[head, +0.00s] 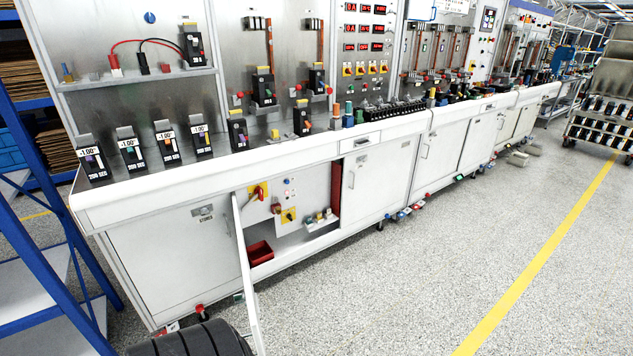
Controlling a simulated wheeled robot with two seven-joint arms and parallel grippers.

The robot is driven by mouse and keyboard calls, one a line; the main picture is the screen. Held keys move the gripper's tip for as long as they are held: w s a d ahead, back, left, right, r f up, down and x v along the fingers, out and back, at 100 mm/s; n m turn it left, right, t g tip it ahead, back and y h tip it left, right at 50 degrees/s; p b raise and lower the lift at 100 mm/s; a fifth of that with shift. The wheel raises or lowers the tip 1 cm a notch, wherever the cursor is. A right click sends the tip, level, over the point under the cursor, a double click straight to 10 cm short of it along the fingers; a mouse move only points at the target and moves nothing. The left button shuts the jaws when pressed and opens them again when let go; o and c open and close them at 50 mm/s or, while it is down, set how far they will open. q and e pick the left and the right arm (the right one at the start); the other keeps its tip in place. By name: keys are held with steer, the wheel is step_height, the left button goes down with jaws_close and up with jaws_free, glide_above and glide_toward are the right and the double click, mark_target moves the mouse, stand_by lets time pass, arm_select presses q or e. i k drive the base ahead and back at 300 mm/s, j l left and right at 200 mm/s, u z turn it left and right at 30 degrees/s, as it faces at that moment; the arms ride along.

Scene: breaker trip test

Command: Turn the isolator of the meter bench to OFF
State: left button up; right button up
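The bench (300,150) is a long white test bench running from the left foreground to the far right. One lower cupboard is open, and its white door (247,275) is swung out toward me, seen nearly edge-on. On the panel inside is a red rotary handle on a yellow plate (260,191), set at a slant. A second yellow plate with a dark and red knob (289,215) sits lower right of it. I cannot read markings at either, nor tell which is the isolator. Neither of my grippers is in view.
A red bin (260,253) and small sockets (320,219) are in the cupboard. Breakers (168,143) stand along the worktop. A blue rack (45,270) is close at left. Small items lie along the bench foot.

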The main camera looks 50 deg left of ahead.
mark_target(260, 194)
steer(key=i+u, duration=0.25)
steer(key=i, duration=0.2)
steer(key=i+l+u, duration=0.25)
steer(key=i, duration=0.2)
steer(key=i+l+u, duration=0.25)
steer(key=i, duration=0.2)
steer(key=j, duration=0.1)
